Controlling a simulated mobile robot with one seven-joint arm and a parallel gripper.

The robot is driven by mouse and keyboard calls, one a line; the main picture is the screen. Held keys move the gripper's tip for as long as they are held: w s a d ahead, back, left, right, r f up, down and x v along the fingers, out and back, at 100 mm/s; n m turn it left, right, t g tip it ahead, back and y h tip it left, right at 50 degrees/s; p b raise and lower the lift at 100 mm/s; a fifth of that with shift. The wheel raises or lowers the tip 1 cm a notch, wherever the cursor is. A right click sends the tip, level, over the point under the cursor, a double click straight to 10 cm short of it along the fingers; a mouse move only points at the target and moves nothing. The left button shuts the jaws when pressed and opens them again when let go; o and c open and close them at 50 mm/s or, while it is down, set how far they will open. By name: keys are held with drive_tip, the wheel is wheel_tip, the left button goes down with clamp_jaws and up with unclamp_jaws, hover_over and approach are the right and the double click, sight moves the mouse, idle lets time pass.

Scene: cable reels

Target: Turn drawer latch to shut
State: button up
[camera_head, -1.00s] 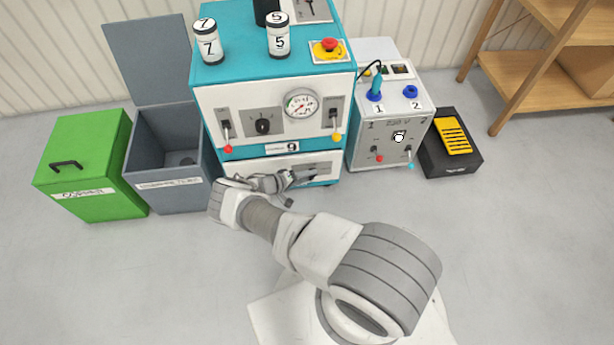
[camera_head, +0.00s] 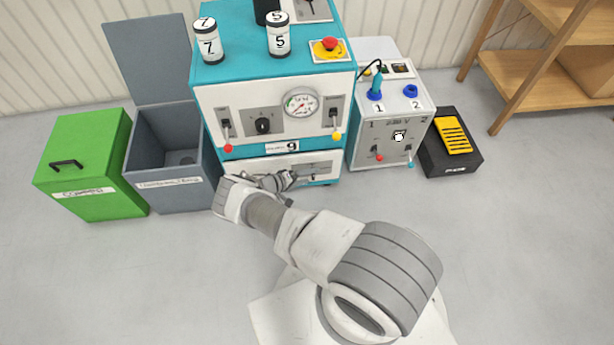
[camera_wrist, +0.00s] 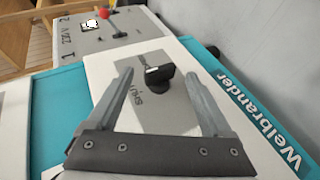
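The drawer latch (camera_wrist: 160,75) is a black knob on a grey plate with printed lettering that appears to read "SHUT", in the wrist view. The plate sits on the white drawer front (camera_wrist: 95,70) of the teal cabinet. My gripper (camera_wrist: 165,75) is open, with one finger on each side of the latch and a gap showing around the knob. I cannot tell whether either finger touches it. In the head view my gripper (camera_head: 290,178) is at the lower drawer (camera_head: 325,165), and my wrist hides much of the drawer front.
The teal machine (camera_head: 275,70) has a gauge, levers and numbered jars on top. A grey box with raised lid (camera_head: 165,150) and a green bin (camera_head: 85,165) stand left. A white control box (camera_head: 390,135) and a black case (camera_head: 435,155) stand right. The floor in front is clear.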

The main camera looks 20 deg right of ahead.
drive_tip(key=p+v, duration=0.4)
drive_tip(key=v, duration=1.3)
drive_tip(key=shift+a, duration=0.25)
drive_tip(key=shift+r, duration=0.1)
